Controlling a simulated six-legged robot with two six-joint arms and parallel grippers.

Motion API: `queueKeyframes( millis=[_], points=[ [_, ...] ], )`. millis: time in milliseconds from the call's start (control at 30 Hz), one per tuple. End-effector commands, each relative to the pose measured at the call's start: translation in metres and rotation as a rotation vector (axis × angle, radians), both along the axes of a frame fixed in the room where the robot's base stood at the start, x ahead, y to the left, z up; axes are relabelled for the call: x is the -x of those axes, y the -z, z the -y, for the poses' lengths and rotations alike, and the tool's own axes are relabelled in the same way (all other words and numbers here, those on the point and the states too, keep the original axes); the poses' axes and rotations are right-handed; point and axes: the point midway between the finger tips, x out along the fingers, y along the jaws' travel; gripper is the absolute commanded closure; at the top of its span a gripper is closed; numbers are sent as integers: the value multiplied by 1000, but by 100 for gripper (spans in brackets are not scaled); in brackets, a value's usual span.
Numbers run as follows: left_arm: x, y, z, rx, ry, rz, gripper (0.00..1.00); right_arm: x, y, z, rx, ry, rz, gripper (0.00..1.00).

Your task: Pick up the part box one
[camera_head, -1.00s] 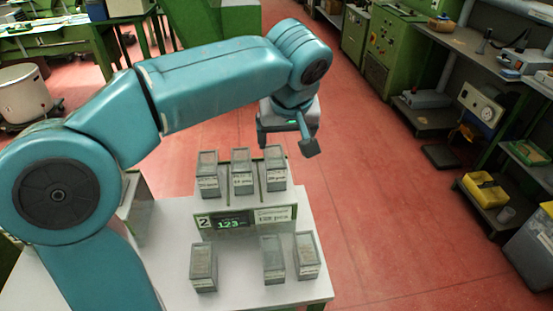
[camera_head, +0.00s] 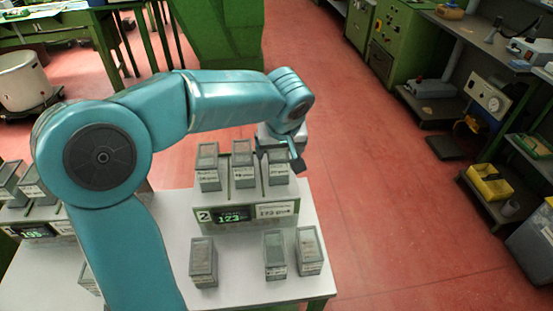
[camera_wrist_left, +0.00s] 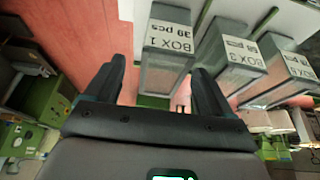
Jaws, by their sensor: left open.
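The part box one (camera_wrist_left: 163,70) is a grey, clear-sided box labelled "BOX 1, 39 pcs" in the left wrist view. It appears to be the right-hand box (camera_head: 277,167) in the back row on the rack in the head view. My left gripper (camera_wrist_left: 157,78) is open, with its fingers on either side of box one's near end. No grip shows, and I cannot tell whether a finger touches it. In the head view my left gripper (camera_head: 287,152) is just behind that box and partly hidden. My right gripper is not in view.
Two more boxes (camera_head: 241,166) (camera_head: 207,168) stand close beside it on the rack. Several boxes stand in front on the white table (camera_head: 236,291), around the display (camera_head: 231,216). Another display station (camera_head: 34,230) is at the left. Red floor lies open to the right.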

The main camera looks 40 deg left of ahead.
Motion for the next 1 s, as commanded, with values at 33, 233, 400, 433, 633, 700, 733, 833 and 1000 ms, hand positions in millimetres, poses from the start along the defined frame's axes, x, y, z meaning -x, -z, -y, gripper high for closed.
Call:
queueKeyframes(
  millis=[33,233,400,433,633,700,733,833,1000],
  points=[
    [-1,7,-6,1,-3,-7,17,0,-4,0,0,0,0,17],
    [-8,32,-18,1,0,-4,17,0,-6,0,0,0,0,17],
    [-10,36,-19,2,1,-1,17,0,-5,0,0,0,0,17],
    [-10,36,-19,2,1,-1,17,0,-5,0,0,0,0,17],
    [-9,36,-18,2,1,-1,59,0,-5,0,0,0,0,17],
    [-9,36,-18,2,1,-1,73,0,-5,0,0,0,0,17],
    [-9,36,-18,2,1,-1,73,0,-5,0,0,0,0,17],
    [-9,36,-18,2,1,-1,78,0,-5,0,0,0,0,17],
    [-10,34,-18,1,0,0,79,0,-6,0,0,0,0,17]
  ],
)
